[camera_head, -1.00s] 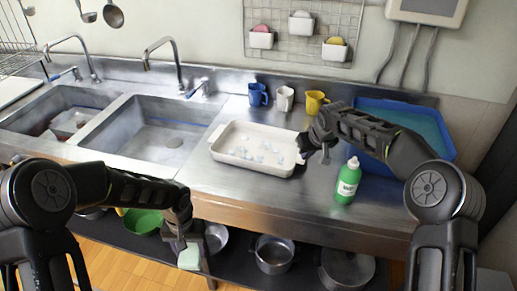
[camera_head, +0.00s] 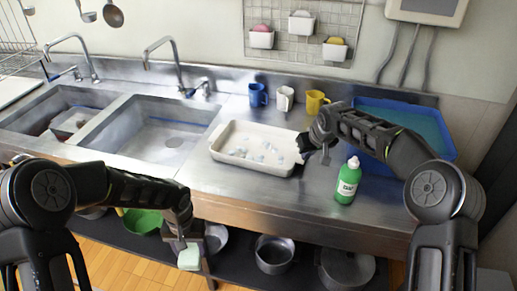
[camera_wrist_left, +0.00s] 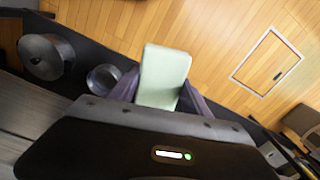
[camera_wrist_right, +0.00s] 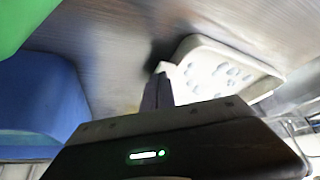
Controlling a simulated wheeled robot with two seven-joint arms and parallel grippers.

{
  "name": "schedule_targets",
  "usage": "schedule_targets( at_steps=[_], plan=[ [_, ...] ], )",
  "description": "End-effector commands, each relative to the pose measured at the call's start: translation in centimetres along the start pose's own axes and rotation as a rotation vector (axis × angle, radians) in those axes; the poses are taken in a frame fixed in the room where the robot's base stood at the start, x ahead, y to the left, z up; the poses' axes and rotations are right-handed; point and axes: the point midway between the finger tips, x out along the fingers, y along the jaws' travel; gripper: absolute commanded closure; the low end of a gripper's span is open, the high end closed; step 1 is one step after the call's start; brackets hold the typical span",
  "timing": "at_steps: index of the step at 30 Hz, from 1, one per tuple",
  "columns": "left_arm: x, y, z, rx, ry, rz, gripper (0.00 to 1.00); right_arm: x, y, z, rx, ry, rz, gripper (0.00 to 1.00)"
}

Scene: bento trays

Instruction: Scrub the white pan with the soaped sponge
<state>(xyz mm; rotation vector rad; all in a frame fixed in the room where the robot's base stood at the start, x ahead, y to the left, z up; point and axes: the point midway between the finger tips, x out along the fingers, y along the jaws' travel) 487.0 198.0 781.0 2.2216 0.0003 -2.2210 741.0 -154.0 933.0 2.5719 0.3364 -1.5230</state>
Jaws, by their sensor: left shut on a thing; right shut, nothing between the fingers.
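The white pan (camera_head: 222,160) lies on the steel counter, with pale bluish-white blobs on its floor. It also shows in the right wrist view (camera_wrist_right: 268,73). My left gripper (camera_head: 186,248) is shut on a pale green sponge (camera_head: 189,257), held low in front of the counter edge, away from the pan. The sponge also shows between the fingers in the left wrist view (camera_wrist_left: 164,75). My right gripper (camera_head: 304,149) is shut and empty at the pan's right end. Whether its tips touch the pan, I cannot tell.
A green bottle (camera_head: 347,182) stands right of the pan, near my right arm. A blue tray (camera_head: 440,150) lies behind that arm. Blue, white and yellow mugs (camera_head: 315,102) stand at the back. Two sinks (camera_head: 150,140) are at left. Pots (camera_head: 273,255) sit on the lower shelf.

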Motion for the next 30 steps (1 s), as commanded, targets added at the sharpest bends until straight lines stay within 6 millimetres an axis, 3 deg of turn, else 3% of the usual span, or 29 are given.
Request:
schedule_targets(
  at_steps=[14, 30],
  plan=[
    [0.3, 0.0, 0.0, 0.0, 0.0, 0.0, 0.77, 0.3, 0.0, 0.2, 0.0, 0.0, 0.0, 1.0],
    [-2.4, 0.0, 0.0, 0.0, 0.0, 0.0, 0.77, -3.6, 0.0, -2.0, -0.001, 0.0, 0.0, 1.0]
  ],
)
